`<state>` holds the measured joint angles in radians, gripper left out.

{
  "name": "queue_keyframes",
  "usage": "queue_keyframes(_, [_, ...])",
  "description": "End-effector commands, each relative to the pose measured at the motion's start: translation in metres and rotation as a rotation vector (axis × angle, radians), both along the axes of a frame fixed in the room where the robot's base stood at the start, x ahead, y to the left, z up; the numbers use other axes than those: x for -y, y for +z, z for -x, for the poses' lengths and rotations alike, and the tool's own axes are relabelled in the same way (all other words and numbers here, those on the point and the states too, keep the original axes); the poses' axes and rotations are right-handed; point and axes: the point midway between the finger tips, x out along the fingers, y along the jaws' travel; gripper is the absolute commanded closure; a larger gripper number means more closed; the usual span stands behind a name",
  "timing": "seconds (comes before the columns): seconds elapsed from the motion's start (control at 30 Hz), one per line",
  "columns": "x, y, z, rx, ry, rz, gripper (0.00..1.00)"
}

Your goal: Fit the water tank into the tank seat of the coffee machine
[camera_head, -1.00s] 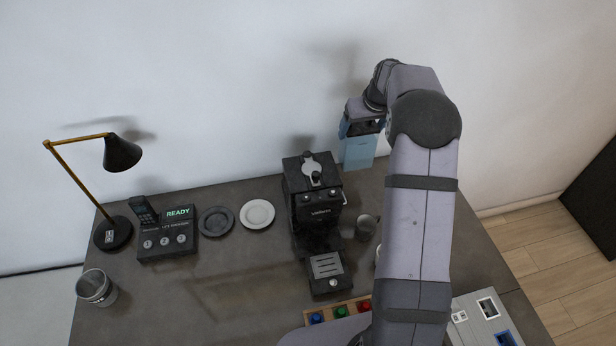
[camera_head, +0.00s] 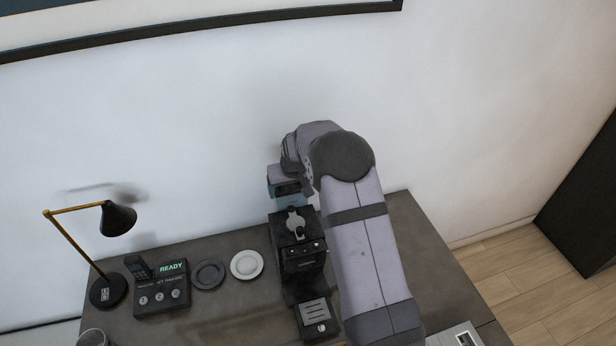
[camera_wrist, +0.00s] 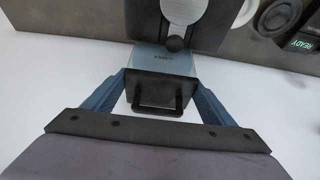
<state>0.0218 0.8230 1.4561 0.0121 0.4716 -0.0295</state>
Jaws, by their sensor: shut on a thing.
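The coffee machine (camera_head: 300,258) is black and stands on the counter, its body at the top edge of the wrist view (camera_wrist: 178,22). My gripper (camera_head: 287,190) is at the machine's rear, on the wall side. It is shut on the water tank (camera_head: 292,202), a light-blue translucent box. In the wrist view, my blue fingers (camera_wrist: 158,92) flank the tank's dark handle, and the tank (camera_wrist: 165,62) reaches up to the machine's edge. The tank's lower part and the tank seat are hidden behind the machine. I cannot tell whether the tank touches the seat.
The wall is close behind my gripper. A white plate (camera_head: 247,264), a dark plate (camera_head: 208,275), a panel reading READY (camera_head: 162,290) and a lamp (camera_head: 118,220) stand to the left. Bare counter (camera_head: 408,240) shows to the right of my arm.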

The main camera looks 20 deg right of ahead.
Motion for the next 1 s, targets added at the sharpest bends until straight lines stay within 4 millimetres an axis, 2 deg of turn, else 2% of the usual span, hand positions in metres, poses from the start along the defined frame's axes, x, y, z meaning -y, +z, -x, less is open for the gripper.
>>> queue_keyframes(0.2, [-0.012,0.002,0.0,0.006,0.003,-0.001,0.77])
queue_keyframes(0.57, [-0.012,-0.002,0.0,0.006,0.003,-0.001,0.77])
queue_keyframes(1.0, [-0.012,-0.018,0.0,0.006,0.003,-0.002,0.77])
